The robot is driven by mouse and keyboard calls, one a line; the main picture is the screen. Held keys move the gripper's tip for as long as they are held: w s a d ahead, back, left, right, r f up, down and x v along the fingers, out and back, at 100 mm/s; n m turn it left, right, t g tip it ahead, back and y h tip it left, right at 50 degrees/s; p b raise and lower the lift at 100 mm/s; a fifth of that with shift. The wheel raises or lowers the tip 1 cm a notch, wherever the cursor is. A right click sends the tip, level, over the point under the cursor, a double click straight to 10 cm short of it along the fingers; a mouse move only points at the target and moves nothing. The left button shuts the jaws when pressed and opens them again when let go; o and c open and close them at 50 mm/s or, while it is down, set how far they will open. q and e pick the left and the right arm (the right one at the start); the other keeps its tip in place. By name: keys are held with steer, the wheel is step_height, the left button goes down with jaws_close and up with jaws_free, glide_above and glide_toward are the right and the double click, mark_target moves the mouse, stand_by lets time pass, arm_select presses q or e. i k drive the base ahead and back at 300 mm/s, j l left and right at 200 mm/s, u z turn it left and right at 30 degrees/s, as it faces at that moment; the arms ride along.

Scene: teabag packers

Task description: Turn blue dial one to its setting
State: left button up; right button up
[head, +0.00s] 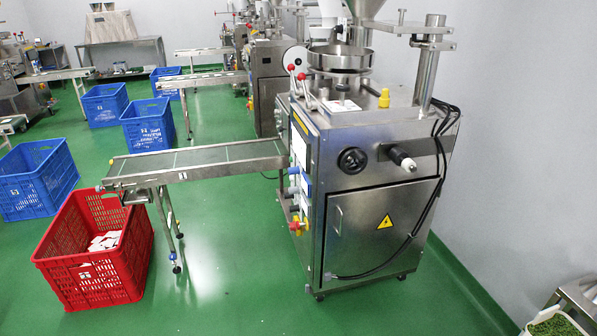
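The nearest packing machine (365,215) stands right of the middle, a steel cabinet on castors. Its narrow left side carries controls, seen at a steep slant. Small bluish knobs (293,171) stick out from that side below a pale panel (299,146). A red and yellow control (297,225) sits lower down. I cannot tell which knob is blue dial one, and no dial marks or setting can be read. Neither of my grippers is in view.
A conveyor (200,164) reaches left from the machine. A red crate (97,268) with white packets stands under its end. Blue crates (40,180) and more machines stand farther back. A tray of green material (553,325) is at bottom right. Green floor (235,265) before the machine is clear.

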mark_target(295, 170)
steer(key=i+j+z, duration=0.15)
steer(key=j, duration=0.35)
steer(key=i+j+z, duration=0.15)
steer(key=i+j, duration=0.2)
steer(key=j, duration=0.2)
steer(key=i+j+z, duration=0.15)
steer(key=j, duration=0.45)
steer(key=i+j+z, duration=0.1)
steer(key=j, duration=0.5)
steer(key=i+j+z, duration=0.15)
steer(key=j, duration=0.45)
steer(key=i+j+z, duration=0.15)
steer(key=j, duration=0.45)
steer(key=i+j+z, duration=0.15)
steer(key=j, duration=0.5)
